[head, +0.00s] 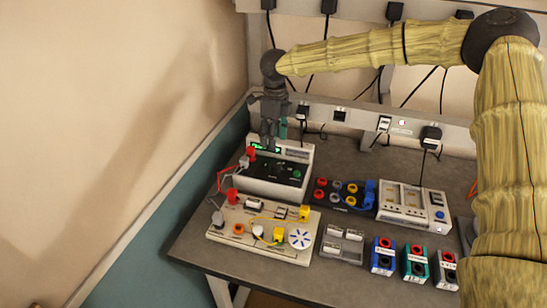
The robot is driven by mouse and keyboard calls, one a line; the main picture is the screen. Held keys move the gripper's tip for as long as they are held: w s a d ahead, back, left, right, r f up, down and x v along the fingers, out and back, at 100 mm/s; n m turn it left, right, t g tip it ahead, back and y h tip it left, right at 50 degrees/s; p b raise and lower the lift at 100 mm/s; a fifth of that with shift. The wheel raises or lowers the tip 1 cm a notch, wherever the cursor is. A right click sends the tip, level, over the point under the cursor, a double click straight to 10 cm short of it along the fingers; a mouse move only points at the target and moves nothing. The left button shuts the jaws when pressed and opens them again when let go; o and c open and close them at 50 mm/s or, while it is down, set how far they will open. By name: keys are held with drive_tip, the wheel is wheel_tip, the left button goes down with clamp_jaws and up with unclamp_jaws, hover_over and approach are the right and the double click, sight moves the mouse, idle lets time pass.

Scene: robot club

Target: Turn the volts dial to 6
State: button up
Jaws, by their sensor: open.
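A white power supply with a dark sloped front panel (262,178) stands at the back left of the bench. Its green display is partly hidden behind my gripper. Small dark knobs show on the panel; their labels and pointer positions are too small to read, so I cannot tell which is the volts dial or where it points. My gripper (270,146) hangs down from the arm over the back of the power supply, in front of the display. Its fingers point down and hold nothing that I can see. I cannot tell whether they touch the panel.
A white board with wired parts (217,236) lies in front of the power supply, with red leads at its left. A dark terminal block (320,198), a white meter box (411,196) and several coloured boxes (383,247) stand to the right. A wall stands close at left.

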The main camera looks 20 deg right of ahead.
sight(276, 163)
drive_tip(key=s+f, duration=0.1)
drive_tip(key=s+f+p, duration=0.1)
drive_tip(key=shift+d+f, duration=0.35)
drive_tip(key=shift+d, duration=0.05)
drive_tip(key=f, duration=0.2)
drive_tip(key=w+f+p, duration=0.1)
drive_tip(key=f, duration=0.1)
drive_tip(key=shift+a+f, duration=0.1)
drive_tip(key=shift+f, duration=0.2)
drive_tip(key=shift+s+f+p, duration=0.4)
drive_tip(key=shift+f+p, duration=0.1)
drive_tip(key=shift+f, duration=0.3)
drive_tip(key=shift+w+a+f, duration=0.1)
drive_tip(key=shift+w+f, duration=0.1)
drive_tip(key=shift+f, duration=0.1)
drive_tip(key=shift+s+r, duration=0.1)
drive_tip(key=shift+s, duration=0.05)
drive_tip(key=c, duration=1)
drive_tip(key=shift+c, duration=0.2)
